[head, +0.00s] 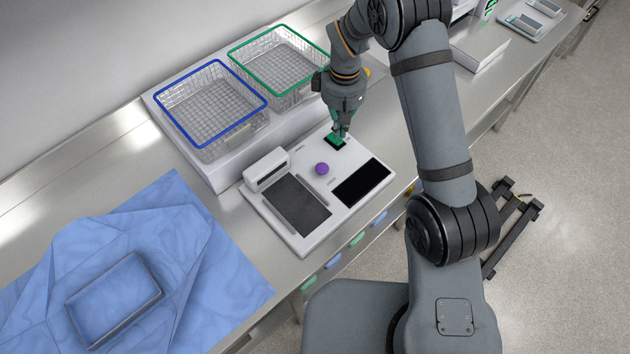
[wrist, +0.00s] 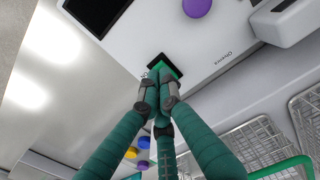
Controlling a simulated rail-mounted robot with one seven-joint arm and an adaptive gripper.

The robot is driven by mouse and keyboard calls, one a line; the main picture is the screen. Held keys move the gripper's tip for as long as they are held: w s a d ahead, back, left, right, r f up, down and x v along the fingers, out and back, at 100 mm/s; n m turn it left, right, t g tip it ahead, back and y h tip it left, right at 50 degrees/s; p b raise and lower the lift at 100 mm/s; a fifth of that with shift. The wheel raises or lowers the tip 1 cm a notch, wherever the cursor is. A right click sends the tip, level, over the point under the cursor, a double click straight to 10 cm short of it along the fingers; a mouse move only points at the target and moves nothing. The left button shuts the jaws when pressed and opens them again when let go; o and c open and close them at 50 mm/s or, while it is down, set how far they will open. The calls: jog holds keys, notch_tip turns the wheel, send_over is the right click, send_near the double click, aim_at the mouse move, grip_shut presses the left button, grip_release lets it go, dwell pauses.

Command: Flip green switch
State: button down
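The green switch (head: 336,141) sits in a black frame at the back edge of a white control panel (head: 321,216). In the wrist view the green switch (wrist: 166,68) shows just beyond my fingertips, partly hidden by them. My gripper (head: 341,133) is right over the switch, pointing down. In the wrist view the teal fingers of my gripper (wrist: 157,92) are drawn together, with nothing seen between them. The fingertips are at or very near the switch; I cannot tell whether they touch it.
A purple button (head: 321,169), a black screen (head: 362,182) and a dark grey pad (head: 296,205) are on the panel. A blue-rimmed basket (head: 212,146) and a green-rimmed basket (head: 328,58) stand behind it. A blue cloth (head: 187,225) with a tray (head: 115,341) lies at left.

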jog(key=shift+f+b, duration=1.1)
jog(key=shift+f, duration=0.1)
dwell(0.9)
jog(key=shift+r, duration=0.15)
jog(key=shift+r+p, duration=2.65)
jog(key=shift+r, duration=0.8)
jog(key=shift+f, duration=0.2)
notch_tip(320, 180, down, 7)
jog(key=b, duration=0.5)
jog(key=shift+r, duration=0.2)
jog(key=shift+r, duration=0.1)
